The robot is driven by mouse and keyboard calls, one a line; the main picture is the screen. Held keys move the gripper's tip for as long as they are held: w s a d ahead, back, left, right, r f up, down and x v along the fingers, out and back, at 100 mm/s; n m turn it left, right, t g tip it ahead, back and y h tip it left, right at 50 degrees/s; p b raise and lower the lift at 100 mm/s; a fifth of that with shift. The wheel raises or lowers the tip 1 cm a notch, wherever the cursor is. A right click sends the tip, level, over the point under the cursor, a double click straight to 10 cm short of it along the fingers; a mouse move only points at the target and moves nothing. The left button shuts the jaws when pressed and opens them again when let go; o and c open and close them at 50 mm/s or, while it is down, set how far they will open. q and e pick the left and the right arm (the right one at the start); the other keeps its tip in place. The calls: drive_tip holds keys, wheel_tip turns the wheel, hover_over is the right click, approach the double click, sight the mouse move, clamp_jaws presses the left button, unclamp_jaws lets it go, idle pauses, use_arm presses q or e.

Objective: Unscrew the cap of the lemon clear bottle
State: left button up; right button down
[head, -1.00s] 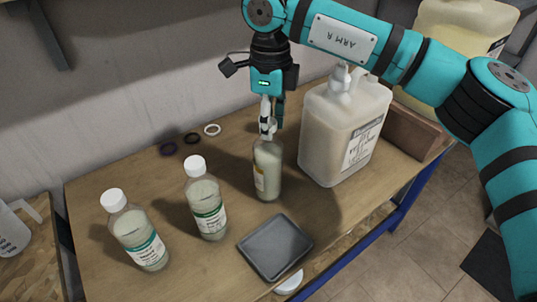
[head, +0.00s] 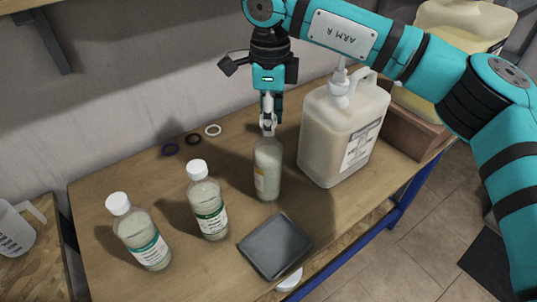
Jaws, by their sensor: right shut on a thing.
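A clear bottle with a yellow label (head: 267,172), which I take to be the lemon clear bottle, stands upright on the wooden bench, filled with pale contents. My right gripper (head: 268,126) points straight down over it and is shut on the cap at the bottle's top. The fingers hide most of the cap, so I cannot tell how loose it is. The label's text is too small to read. My left gripper is not in view.
Two white-capped bottles, one with a green label (head: 208,208) and one with a teal label (head: 142,238), stand to the left. A large jug (head: 335,135) stands close on the right. A grey tray (head: 275,247) lies in front. Several rings, including a white ring (head: 213,130), lie behind.

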drive_tip(key=shift+r, duration=0.55)
drive_tip(key=shift+p, duration=0.3)
drive_tip(key=shift+r+p, duration=1.4)
drive_tip(key=shift+r, duration=0.6)
drive_tip(key=shift+r, duration=0.15)
drive_tip(key=shift+r+p, duration=1.1)
drive_tip(key=shift+r, duration=0.25)
drive_tip(key=shift+r, duration=0.15)
wheel_tip(320, 180, up, 4)
drive_tip(key=p, duration=0.3)
drive_tip(key=shift+f, duration=0.2)
